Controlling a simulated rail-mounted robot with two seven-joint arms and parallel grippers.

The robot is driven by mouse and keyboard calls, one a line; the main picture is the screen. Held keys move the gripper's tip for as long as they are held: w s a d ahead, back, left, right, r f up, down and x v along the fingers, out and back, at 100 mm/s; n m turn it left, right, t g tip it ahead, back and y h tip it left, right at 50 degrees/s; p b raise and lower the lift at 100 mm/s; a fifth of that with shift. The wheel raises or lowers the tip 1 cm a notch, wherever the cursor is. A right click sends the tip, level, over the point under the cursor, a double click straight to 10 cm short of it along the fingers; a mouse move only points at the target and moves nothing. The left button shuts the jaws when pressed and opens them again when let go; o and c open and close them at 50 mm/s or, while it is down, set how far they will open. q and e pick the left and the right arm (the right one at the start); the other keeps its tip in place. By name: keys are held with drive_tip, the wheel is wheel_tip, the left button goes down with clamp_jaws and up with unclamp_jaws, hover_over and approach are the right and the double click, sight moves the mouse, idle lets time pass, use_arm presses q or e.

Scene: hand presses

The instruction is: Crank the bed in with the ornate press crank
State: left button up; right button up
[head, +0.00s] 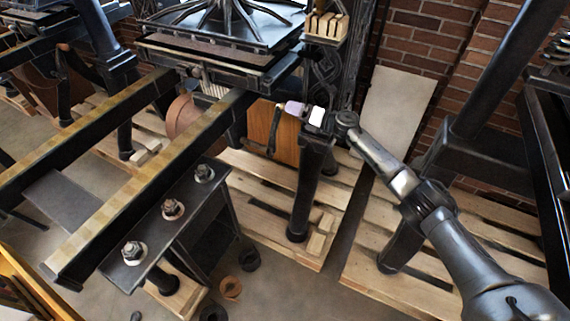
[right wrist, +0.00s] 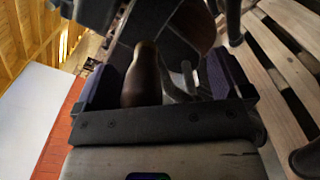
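The ornate press (head: 235,30) stands at the top middle of the head view, with its bed under the dark platen and its two long rails (head: 150,175) running toward the lower left. Its crank (head: 272,135) hangs at the side of the press, near the right rail. My right gripper (head: 290,108) is at the crank's upper end. In the right wrist view, my right gripper (right wrist: 163,85) has its two padded fingers apart, with the dark brown crank handle (right wrist: 143,75) in front of or between them, nearer the left finger. Clear space shows on the handle's right. My left gripper is out of view.
A dark bench with large bolts (head: 172,208) stands beside the right rail. Wooden pallets (head: 275,195) lie under the press. A black post (head: 305,190) stands below my right gripper. Another press frame (head: 550,150) is at the right, with a brick wall (head: 430,45) behind.

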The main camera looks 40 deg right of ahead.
drive_tip(key=shift+r, duration=0.15)
drive_tip(key=shift+p+v, duration=0.7)
drive_tip(key=shift+v, duration=0.65)
drive_tip(key=p+v, duration=0.1)
drive_tip(key=v, duration=0.4)
drive_tip(key=shift+s, duration=0.1)
